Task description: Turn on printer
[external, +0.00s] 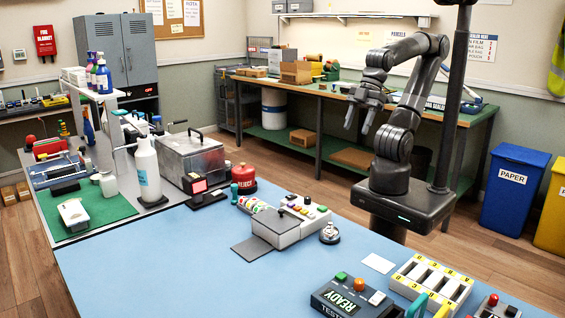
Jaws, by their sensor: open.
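A light-grey machine (283,229) stands on the blue table (160,262). It has a flat dark-grey plate at its front left and a panel with several coloured buttons at its back right. It looks most like the printer, but no label on it is readable. I cannot tell whether it is on. My gripper (361,118) is open and empty, pointing down. It hangs in the air in front of the back bench, well above and beyond the machine, touching nothing.
A black READY tester (352,298) and a white slotted tray (432,282) stand at the front right. A silver bell (329,234), a red round container (244,178) and a metal box (190,158) stand near the machine. The table's front left is clear.

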